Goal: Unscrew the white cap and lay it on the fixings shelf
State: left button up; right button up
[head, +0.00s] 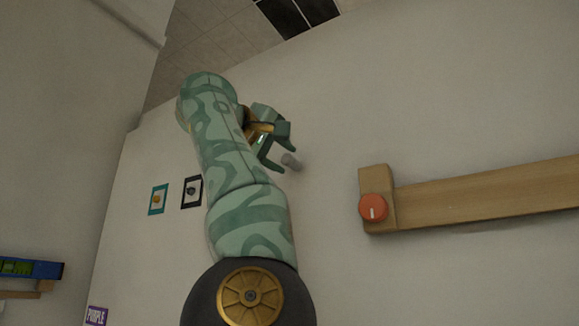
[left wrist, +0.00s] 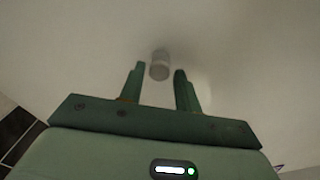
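The white cap (head: 291,161) looks like a small pale grey-white cylinder standing out from the wall. It also shows in the left wrist view (left wrist: 159,65). My left gripper (head: 283,155) is open, its two green fingers pointing at the wall. In the left wrist view the cap sits at the level of the fingertips, in the gap between them, with no clear contact; its depth relative to the tips is hard to judge. My right gripper is not in view. I cannot identify the fixings shelf for certain.
A wooden rail (head: 480,196) with a red-orange knob (head: 373,208) is on the wall at right. Two small framed pictures (head: 158,199) (head: 192,192) hang left of my arm. A blue tray (head: 32,268) is at far left, above a purple sign (head: 96,316).

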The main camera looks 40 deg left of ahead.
pick_arm(q)
jog(key=c, duration=0.7)
jog(key=n+p, duration=0.1)
jog(key=n, duration=0.3)
jog(key=shift+r+p, duration=0.15)
jog(key=shift+p, duration=0.2)
jog(key=shift+n, duration=0.6)
jog(key=n+p, duration=0.2)
jog(key=n, duration=0.1)
jog(key=shift+n+p, duration=0.3)
jog(key=shift+n, duration=0.6)
jog(key=shift+f, duration=0.25)
